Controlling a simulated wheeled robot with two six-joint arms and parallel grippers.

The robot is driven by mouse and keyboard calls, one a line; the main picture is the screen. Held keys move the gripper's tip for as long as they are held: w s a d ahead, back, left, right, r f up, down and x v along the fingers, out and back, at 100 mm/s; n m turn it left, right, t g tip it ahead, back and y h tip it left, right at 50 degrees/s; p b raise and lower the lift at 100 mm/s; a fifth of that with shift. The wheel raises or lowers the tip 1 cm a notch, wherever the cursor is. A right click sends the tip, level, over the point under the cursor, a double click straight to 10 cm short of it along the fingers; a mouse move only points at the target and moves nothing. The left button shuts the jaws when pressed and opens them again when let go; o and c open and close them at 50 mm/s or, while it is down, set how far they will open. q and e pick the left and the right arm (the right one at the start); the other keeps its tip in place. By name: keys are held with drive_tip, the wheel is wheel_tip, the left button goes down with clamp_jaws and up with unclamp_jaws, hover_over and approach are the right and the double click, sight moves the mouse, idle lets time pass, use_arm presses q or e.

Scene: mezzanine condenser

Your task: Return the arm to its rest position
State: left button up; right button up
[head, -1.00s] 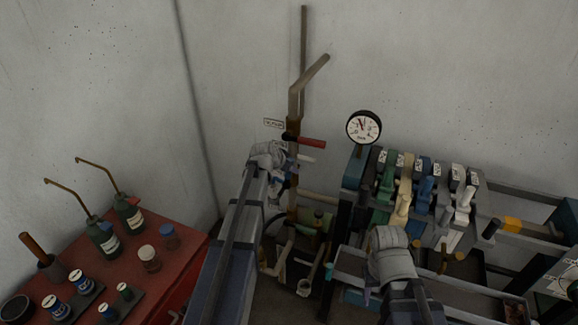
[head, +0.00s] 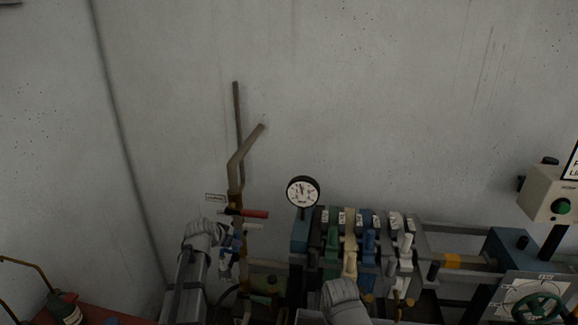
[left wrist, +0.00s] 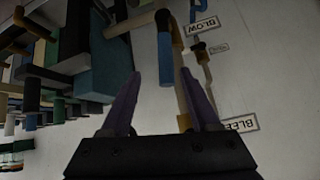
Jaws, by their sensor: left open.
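My left arm comes up from the bottom left in the head view, with its gripper (head: 228,263) close beside the upright brown pipe (head: 235,176). In the left wrist view the two fingers of my left gripper (left wrist: 160,70) stand apart with nothing held between them. A tan pipe and a blue handle (left wrist: 164,58) show beyond the gap. My right arm's grey wrist (head: 343,294) shows at the bottom centre of the head view, below the lever bank. Its fingers are hidden.
A red handle (head: 254,214) sticks out from the pipe. A round gauge (head: 303,191) and a bank of coloured levers (head: 369,243) stand to the right. A box with a green button (head: 553,195) is at far right. The red table (head: 100,313) is bottom left. The upper wall is clear.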

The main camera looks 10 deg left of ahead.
use_arm(q)
drive_tip(key=s+d+f+g+b, duration=0.2)
drive_tip(key=s+d+f+b, duration=0.1)
drive_tip(key=s+d+f, duration=0.4)
drive_tip(key=s+d+f+g+b, duration=0.2)
drive_tip(key=s+d+f+b, duration=0.15)
drive_tip(key=d, duration=0.55)
drive_tip(key=s+d+f+g+y+b, duration=0.1)
drive_tip(key=s+d+f+g+b, duration=0.1)
drive_tip(key=s, duration=0.7)
drive_tip(key=s+d+f+g+y+b, duration=0.1)
drive_tip(key=s+d+f+g+b, duration=0.2)
drive_tip(key=s+d+f, duration=0.3)
drive_tip(key=s+b, duration=0.1)
drive_tip(key=s, duration=0.3)
drive_tip(key=shift+d+f, duration=0.15)
drive_tip(key=shift+d, duration=0.15)
